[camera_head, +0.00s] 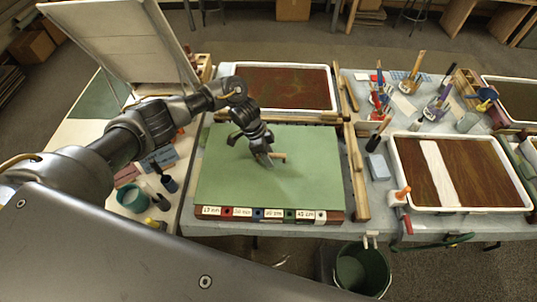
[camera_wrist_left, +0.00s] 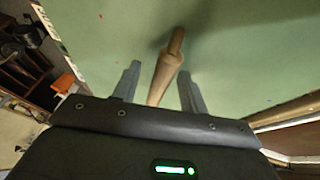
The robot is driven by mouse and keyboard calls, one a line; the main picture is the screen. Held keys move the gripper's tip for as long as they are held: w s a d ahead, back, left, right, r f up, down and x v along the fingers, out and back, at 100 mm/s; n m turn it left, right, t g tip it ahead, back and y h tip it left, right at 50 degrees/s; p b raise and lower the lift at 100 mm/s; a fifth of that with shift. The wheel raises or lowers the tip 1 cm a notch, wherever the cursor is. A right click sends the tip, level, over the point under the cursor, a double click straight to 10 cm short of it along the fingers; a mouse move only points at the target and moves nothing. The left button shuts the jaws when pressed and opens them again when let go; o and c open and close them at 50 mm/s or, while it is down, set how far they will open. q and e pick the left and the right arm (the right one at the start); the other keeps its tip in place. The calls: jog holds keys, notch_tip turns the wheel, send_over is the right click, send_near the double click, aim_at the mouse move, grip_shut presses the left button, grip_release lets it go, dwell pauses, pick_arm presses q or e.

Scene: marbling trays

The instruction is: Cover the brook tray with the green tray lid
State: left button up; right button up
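The green tray lid (camera_head: 235,185) lies flat at the near middle of the table, over a base with small labelled tags along its front edge. A wooden handle (camera_head: 280,156) stands up from the lid. My left gripper (camera_head: 266,157) is at this handle. In the left wrist view the handle (camera_wrist_left: 166,72) stands between the two spread fingers, with gaps beside it. Which tray is the brook tray I cannot tell: a red-brown filled tray (camera_head: 282,67) is behind the lid, and a brown one with a white strip (camera_head: 398,150) is to the right. My right gripper is not in view.
Wooden rails (camera_head: 357,180) border the lid on the right and behind. Brushes and jars (camera_head: 381,100) stand between the trays. A blue block (camera_head: 377,166) sits right of the rail. A raised pale panel (camera_head: 118,38) is at the upper left. A bucket (camera_head: 362,270) stands below the table's front edge.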

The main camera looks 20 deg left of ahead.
pick_arm(q)
jog(key=s+b+v, duration=0.1)
jog(key=v, duration=0.9)
jog(key=shift+w+r, duration=0.4)
jog(key=shift+w, duration=0.15)
jog(key=shift+a, duration=0.1)
